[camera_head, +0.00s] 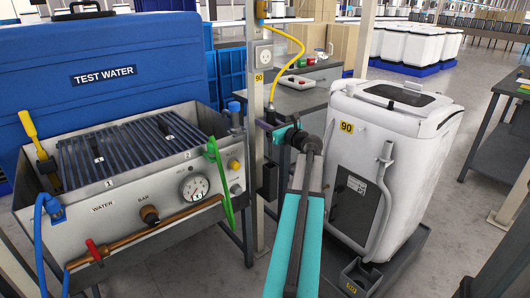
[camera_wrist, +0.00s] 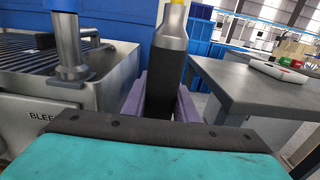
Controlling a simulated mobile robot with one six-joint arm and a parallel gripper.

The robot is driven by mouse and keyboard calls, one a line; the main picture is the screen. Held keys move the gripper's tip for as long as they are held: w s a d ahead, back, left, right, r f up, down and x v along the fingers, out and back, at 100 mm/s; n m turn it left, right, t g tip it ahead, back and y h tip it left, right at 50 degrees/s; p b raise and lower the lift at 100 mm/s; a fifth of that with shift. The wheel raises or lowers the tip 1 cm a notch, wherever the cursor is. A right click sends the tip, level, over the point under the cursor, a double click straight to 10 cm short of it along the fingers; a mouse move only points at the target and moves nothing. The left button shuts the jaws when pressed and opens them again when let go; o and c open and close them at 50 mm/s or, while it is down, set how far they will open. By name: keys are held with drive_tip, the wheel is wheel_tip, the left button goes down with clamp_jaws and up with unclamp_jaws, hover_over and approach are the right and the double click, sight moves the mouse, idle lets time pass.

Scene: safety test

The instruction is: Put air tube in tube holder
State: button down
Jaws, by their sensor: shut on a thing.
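The yellow air tube (camera_head: 301,48) hangs in a curve from the upper part of a post down to my gripper (camera_head: 268,124). In the wrist view, the tube's dark grey end piece (camera_wrist: 169,65) stands upright between the purple fingers of my gripper (camera_wrist: 167,105). The fingers are shut on it. A bit of yellow shows at its top. A black open-looking box (camera_head: 268,182) is fixed low on the post, below my gripper; I cannot tell whether it is the tube holder. The fingertips are partly hidden behind the end piece.
A metal test-water bench (camera_head: 120,205) with a blue lid (camera_head: 120,70) stands left. A white machine (camera_head: 395,125) marked 90 stands right. A grey table (camera_head: 305,98) with a button box (camera_head: 298,82) is behind the post (camera_head: 255,75); it also shows in the wrist view (camera_wrist: 240,82).

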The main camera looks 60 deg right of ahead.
wheel_tip(320, 180, down, 8)
drive_tip(key=b, duration=0.1)
drive_tip(key=shift+b, duration=0.3)
drive_tip(key=shift+f+b, duration=0.5)
drive_tip(key=shift+f, duration=1.8)
drive_tip(key=c, duration=1.4)
unclamp_jaws()
drive_tip(key=shift+r, duration=0.2)
drive_tip(key=p+v, duration=0.2)
drive_tip(key=v, duration=1)
